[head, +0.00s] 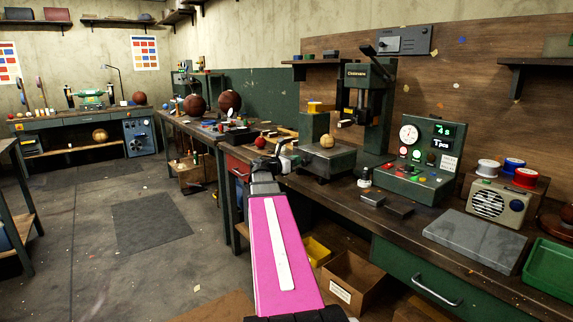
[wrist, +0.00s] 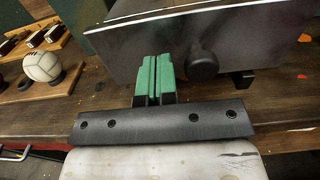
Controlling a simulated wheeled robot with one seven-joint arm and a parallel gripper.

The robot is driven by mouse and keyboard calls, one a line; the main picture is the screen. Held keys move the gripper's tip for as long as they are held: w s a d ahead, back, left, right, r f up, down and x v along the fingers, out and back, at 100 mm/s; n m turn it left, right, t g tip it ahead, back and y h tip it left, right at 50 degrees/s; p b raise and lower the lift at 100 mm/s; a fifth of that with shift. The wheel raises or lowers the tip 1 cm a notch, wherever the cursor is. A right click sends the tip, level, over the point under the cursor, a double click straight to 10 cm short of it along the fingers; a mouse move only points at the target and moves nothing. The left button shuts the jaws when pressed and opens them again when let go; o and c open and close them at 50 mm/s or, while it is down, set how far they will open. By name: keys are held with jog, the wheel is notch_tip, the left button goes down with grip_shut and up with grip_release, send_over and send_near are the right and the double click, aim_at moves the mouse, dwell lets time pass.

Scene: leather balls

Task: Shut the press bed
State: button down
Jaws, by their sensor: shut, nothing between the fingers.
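The press (head: 368,100) is a dark green machine at the back of the bench. Its bed (head: 318,163) is a dark grey slab sticking out in front of it, with a tan ball (head: 327,141) on top. In the wrist view the grey front face of the bed (wrist: 255,38) fills the upper part, with a round black knob (wrist: 203,66) on it. My gripper (head: 290,160) is at the left front of the bed. In the wrist view its green fingers (wrist: 153,80) are shut together, empty, just left of the knob. I cannot tell whether they touch the face.
A control box (head: 420,158) with a gauge and lit display stands right of the press. Dark blocks (head: 385,203) and a grey slab (head: 472,240) lie on the bench. A pale ball (wrist: 41,62) sits on a wooden board at left. The floor (head: 90,260) is open on the left.

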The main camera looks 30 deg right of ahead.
aim_at(309, 157)
jog(key=shift+d, duration=0.8)
jog(key=shift+w+d, duration=0.1)
jog(key=d, duration=0.6)
jog(key=w+d, duration=0.1)
jog(key=d, duration=1.2)
jog(key=shift+w+d, duration=0.15)
jog(key=shift+w, duration=0.15)
jog(key=shift+d, duration=0.35)
jog(key=shift+w+d+r, duration=0.1)
jog(key=a, duration=0.5)
jog(key=s+a, duration=0.1)
jog(key=a, duration=0.8)
jog(key=shift+s+a, duration=0.2)
jog(key=shift+a, duration=0.2)
